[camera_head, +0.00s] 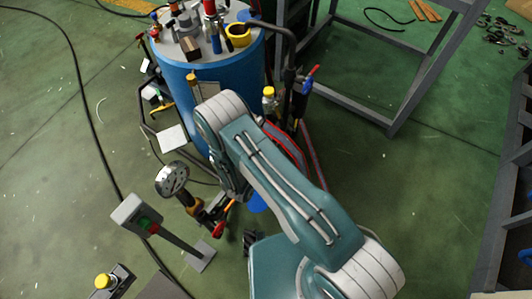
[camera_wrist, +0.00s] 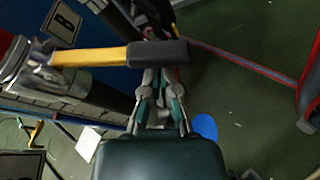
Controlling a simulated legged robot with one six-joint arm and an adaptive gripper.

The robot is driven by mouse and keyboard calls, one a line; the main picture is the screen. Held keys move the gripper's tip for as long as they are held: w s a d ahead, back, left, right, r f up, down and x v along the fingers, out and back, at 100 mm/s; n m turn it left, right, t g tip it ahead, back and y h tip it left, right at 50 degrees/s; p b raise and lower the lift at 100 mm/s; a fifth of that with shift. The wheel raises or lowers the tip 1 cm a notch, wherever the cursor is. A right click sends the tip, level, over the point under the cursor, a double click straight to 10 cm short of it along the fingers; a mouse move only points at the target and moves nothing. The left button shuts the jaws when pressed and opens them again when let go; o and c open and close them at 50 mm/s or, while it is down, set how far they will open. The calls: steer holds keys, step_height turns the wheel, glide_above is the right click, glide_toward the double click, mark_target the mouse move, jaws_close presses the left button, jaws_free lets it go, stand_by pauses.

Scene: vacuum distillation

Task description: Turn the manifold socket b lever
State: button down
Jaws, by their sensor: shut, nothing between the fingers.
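A lever with a yellow arm (camera_wrist: 92,57) and a dark grip (camera_wrist: 158,53) lies nearly level across the upper wrist view. It comes out of a metal fitting (camera_wrist: 25,75) on the left, below a plate marked B (camera_wrist: 64,20). My gripper (camera_wrist: 161,76) is in the lower middle of the wrist view. Its fingers are together and empty, with the tips close to the underside of the dark grip. I cannot tell whether they touch it. In the head view my own arm covers the gripper, and I cannot pick out the lever for sure.
A grey metal frame (camera_head: 400,105) is at right.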

steer(key=shift+s+d+r+n, duration=0.15)
steer(key=shift+d+r+n, duration=0.05)
steer(key=shift+r+n, duration=0.2)
steer(key=shift+s+d+r+n+g+h, duration=0.1)
steer(key=shift+r+n+g+h, duration=0.15)
steer(key=shift+r+n, duration=0.25)
steer(key=shift+s+d+r+n+g+h, duration=0.15)
steer(key=shift+r+n+h, duration=0.15)
steer(key=shift+r, duration=0.4)
steer(key=shift+s+d+r+n+g+h, duration=0.1)
steer(key=shift+r+n+g+h, duration=0.15)
steer(key=shift+r+n, duration=0.25)
steer(key=shift+r, duration=0.15)
